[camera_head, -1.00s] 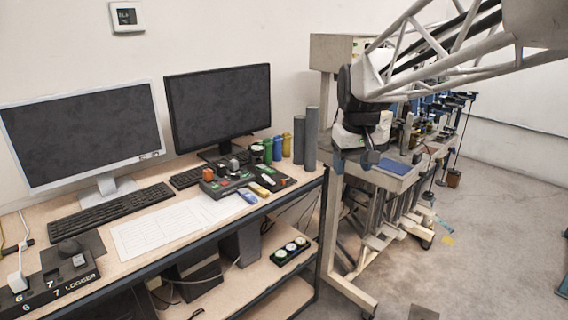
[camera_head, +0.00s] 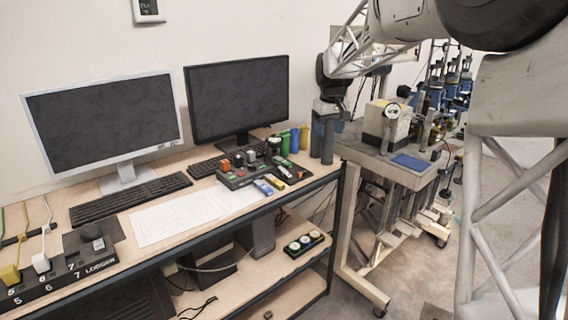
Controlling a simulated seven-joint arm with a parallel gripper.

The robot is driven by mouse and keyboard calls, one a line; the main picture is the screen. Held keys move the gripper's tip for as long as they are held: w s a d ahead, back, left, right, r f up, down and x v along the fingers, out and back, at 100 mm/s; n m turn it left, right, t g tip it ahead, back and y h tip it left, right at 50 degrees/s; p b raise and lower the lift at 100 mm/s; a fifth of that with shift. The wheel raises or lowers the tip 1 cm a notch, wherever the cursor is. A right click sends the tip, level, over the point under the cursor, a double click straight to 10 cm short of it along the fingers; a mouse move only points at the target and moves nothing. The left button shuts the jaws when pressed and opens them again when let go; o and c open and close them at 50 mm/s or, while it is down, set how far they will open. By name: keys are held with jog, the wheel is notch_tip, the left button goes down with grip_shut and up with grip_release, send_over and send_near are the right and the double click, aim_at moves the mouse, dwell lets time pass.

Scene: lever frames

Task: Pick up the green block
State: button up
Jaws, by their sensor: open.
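A small green piece (camera_head: 284,162) lies on the dark panel at the back right of the desk. It is tiny in this view, and I cannot tell for sure that it is the green block. A green cylinder (camera_head: 285,146) stands upright just behind it.
A blue block (camera_head: 263,187) and a yellow block (camera_head: 275,182) lie at the panel's front edge. Two monitors (camera_head: 238,97) stand behind. A metal bench (camera_head: 385,170) is to the right.

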jog(key=w+a+f+n, duration=0.1)
jog(key=w+a+f, duration=0.3)
jog(key=w, duration=0.3)
jog(key=w+a+f+n, duration=0.1)
jog(key=w+a+f, duration=0.2)
jog(key=w, duration=0.4)
jog(key=n+g, duration=0.1)
send_near(288, 163)
jog(key=shift+s+a+f, duration=0.1)
jog(key=shift+s+f, duration=0.25)
jog(key=shift+w+a+f, duration=0.15)
jog(key=shift+f, duration=0.05)
jog(key=shift+f, duration=0.1)
jog(key=shift+f, duration=1.2)
jog(key=shift+f, duration=0.1)
jog(key=shift+w+f, duration=0.15)
jog(key=shift+f, duration=2.35)
